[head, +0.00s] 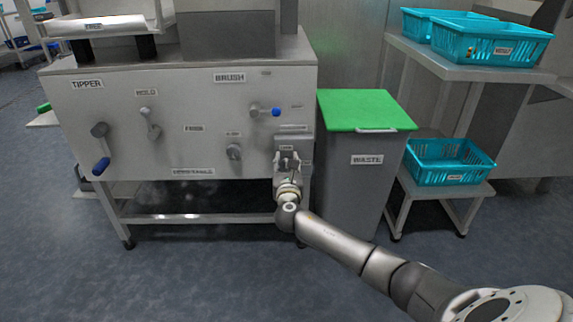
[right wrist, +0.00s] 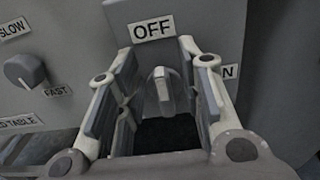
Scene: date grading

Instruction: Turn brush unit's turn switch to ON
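The turn switch (right wrist: 162,88) is a small grey knob on a light grey box in the right wrist view. Its grip stands roughly upright below the OFF label (right wrist: 153,30). A second label (right wrist: 230,71) to its right is partly covered by a finger; only an N shows. My right gripper (right wrist: 158,62) is open, with one finger on each side of the knob; no clear contact shows. In the head view my right gripper (head: 287,162) is at the right end of the machine's front panel and hides the switch. My left gripper is not in view.
The grey panel (head: 190,107) carries a BRUSH label (head: 229,77), a blue-tipped lever (head: 270,112) above my gripper and a SLOW/FAST knob (right wrist: 25,70) to the left. A grey waste bin (head: 365,185) with green lid stands close on the right.

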